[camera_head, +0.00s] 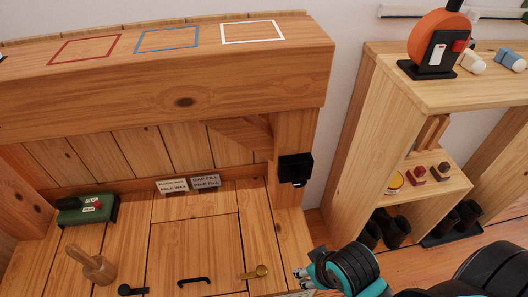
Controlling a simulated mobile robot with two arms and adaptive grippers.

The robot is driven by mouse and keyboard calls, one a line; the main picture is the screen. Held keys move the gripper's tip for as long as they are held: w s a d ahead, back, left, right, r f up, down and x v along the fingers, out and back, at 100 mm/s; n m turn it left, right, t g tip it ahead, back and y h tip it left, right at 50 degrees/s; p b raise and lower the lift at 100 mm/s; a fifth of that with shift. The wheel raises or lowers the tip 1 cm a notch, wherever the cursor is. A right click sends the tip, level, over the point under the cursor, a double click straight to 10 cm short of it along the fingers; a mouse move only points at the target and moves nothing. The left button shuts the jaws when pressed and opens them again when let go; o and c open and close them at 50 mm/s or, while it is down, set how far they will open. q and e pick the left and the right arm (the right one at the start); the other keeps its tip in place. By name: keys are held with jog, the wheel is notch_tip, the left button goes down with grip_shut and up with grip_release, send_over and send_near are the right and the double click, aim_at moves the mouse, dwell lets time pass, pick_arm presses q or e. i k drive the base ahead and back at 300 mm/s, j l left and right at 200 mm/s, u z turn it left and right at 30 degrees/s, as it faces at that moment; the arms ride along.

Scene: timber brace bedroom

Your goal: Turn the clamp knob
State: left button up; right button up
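A black clamp-like block (295,168) is fixed on the wooden post under the right end of the thick beam; a small part juts from its lower side. A brass knob or latch (258,272) sits on the plank panel below. I cannot tell for sure which of them is the clamp knob. My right gripper (302,279), black and teal, is at the bottom centre, right of the brass piece and below the black block, apart from both. Its fingers are small and partly hidden, so its opening is unclear. My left gripper is not in view.
A green box (87,210), a wooden-handled tool (92,264), a black latch (132,290) and a black handle (194,281) are on the left. Two label cards (188,184) lie at the back. A wooden shelf (345,150) with an orange device (437,42) stands right.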

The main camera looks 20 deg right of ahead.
aim_at(299, 180)
jog(key=k+z, duration=0.1)
jog(key=z, duration=0.8)
